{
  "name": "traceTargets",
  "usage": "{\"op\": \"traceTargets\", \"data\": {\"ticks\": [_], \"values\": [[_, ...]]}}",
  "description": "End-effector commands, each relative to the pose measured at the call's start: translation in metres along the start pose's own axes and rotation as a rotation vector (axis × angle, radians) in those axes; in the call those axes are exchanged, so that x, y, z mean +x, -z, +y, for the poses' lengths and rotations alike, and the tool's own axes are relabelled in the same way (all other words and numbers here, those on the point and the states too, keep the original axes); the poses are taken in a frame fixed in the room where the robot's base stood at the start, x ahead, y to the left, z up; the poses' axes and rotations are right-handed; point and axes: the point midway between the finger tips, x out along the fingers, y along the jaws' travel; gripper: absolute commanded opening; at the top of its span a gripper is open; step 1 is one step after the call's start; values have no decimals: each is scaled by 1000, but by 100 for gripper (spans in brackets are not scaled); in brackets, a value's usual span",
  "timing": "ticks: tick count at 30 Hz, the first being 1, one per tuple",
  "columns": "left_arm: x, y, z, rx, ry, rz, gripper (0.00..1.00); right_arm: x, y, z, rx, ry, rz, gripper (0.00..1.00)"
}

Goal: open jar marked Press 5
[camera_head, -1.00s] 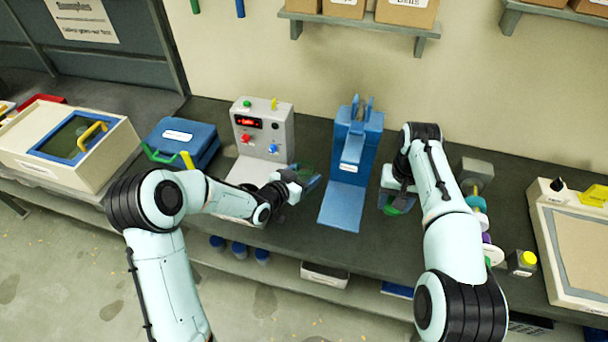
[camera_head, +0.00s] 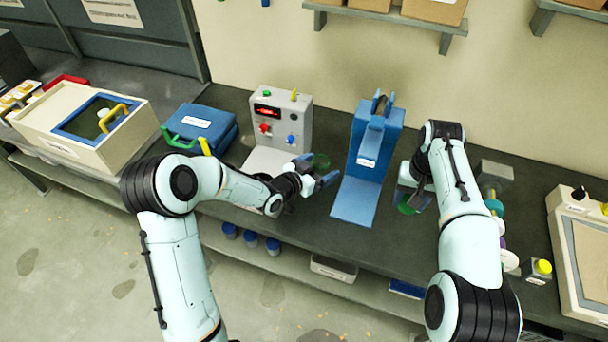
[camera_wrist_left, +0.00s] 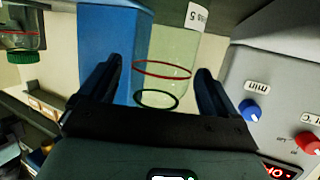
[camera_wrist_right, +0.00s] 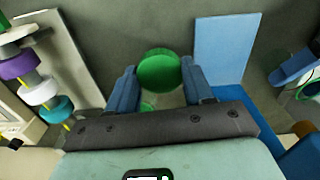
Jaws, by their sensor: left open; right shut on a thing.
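A clear jar (camera_wrist_left: 172,55) with a red ring, a dark green ring and a label ending in "s 5" is upside down in the left wrist view. It stands beside the blue press (camera_head: 360,185); in the head view it is a greenish shape (camera_head: 321,160). My left gripper (camera_wrist_left: 155,88) is open, with the jar between or just beyond its fingers; contact cannot be told. My right gripper (camera_head: 410,195), right of the press, is shut on a green-lidded jar. Its green lid (camera_wrist_right: 158,70) shows between the fingers; its clear body is hard to make out.
A grey control box (camera_head: 284,120) with knobs stands left of the jar. A blue case (camera_head: 200,125) and a cream box (camera_head: 95,125) are further left.

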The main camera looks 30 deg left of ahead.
Motion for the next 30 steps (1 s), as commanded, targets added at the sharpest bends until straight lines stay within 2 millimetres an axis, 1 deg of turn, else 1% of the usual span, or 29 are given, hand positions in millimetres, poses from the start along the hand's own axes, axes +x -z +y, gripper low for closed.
{"op": "traceTargets", "data": {"ticks": [1,6,12,15,18,21,30], "values": [[-10,-4,-1,4,3,-3,91,8,-3,-1,0,1,-7,15],[-46,-6,-1,4,5,-6,91,20,-6,-2,0,3,-14,15],[-86,-4,-1,3,4,-5,91,24,-7,-2,0,3,-16,15],[-100,-3,-1,2,3,-4,91,24,-8,-2,0,3,-16,15],[-109,-3,0,1,2,-4,91,25,-8,-2,0,3,-16,15],[-112,-3,0,-1,1,-4,91,25,-8,-2,0,3,-16,15],[-113,-3,0,-1,1,-4,91,25,-8,-2,0,4,-16,15]]}}
